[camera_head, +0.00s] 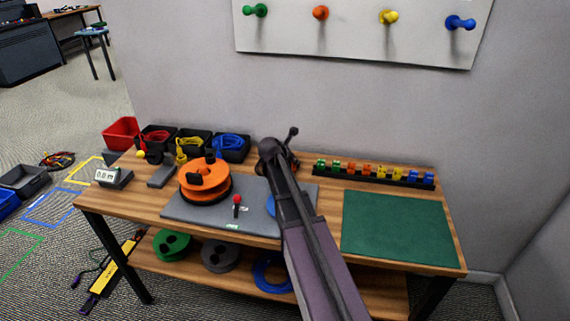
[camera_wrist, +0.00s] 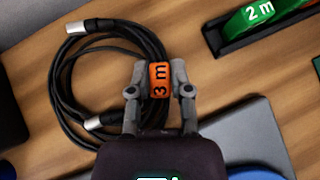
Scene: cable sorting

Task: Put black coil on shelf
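The black coil (camera_wrist: 62,95) lies on the wooden tabletop in the wrist view, with silver connectors and an orange "3 m" tag (camera_wrist: 160,80) on its right side. My gripper (camera_wrist: 160,72) has a finger against each side of the tag and appears closed on it. In the head view my arm hides most of the coil and the gripper, near the back middle of the table. The lower shelf (camera_head: 370,298) under the tabletop holds a green spool (camera_head: 172,244), a grey spool (camera_head: 220,255) and a blue coil (camera_head: 270,272); my arm covers part of it.
A grey mat (camera_head: 186,213) carries an orange spool (camera_head: 204,178). A rack (camera_head: 378,176) of coloured tags stands at the back right, behind a bare green mat (camera_head: 397,229). Bins of cables line the back left. Coloured pegs are on the wall board (camera_head: 350,42).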

